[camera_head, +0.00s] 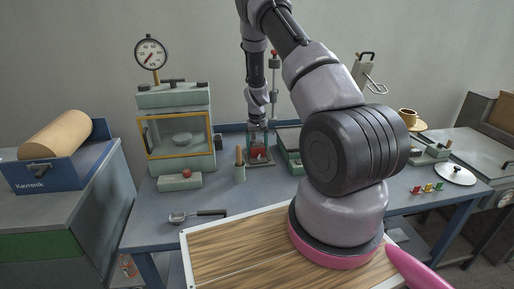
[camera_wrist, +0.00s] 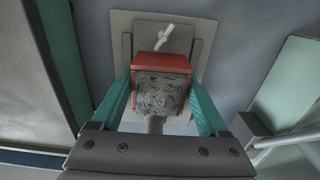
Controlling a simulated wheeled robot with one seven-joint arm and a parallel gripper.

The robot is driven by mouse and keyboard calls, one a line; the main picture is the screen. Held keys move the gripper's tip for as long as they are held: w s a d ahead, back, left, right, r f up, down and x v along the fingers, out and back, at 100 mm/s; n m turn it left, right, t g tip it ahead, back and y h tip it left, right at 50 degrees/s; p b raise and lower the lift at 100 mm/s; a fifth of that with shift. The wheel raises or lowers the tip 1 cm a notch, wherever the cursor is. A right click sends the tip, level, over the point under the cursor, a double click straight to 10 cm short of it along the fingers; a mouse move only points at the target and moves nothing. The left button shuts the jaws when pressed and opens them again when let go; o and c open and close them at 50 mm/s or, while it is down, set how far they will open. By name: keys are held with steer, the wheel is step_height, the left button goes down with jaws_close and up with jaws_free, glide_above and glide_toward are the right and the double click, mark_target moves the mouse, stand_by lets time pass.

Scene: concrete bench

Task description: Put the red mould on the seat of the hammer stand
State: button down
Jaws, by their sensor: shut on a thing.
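The red mould (camera_wrist: 160,62) sits between the teal fingers of my gripper (camera_wrist: 161,82), which is shut on it. Its open top faces the wrist camera and shows rough grey filling. Below it is the hammer stand's pale square base (camera_wrist: 122,24), with a smaller plate on it. The mould is over this plate and hides much of the seat; I cannot tell whether they touch. In the head view the red mould (camera_head: 257,153) is small, low at the stand, beneath my gripper (camera_head: 257,147). The hammer stand's upright rod (camera_head: 274,88) rises behind it.
A cabinet with a yellow-framed window (camera_head: 178,140) and dial gauge (camera_head: 151,53) is further left. The front bench is clear around a scoop (camera_head: 196,215).

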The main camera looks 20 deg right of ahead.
jaws_free()
steer(key=shift+f, duration=0.1)
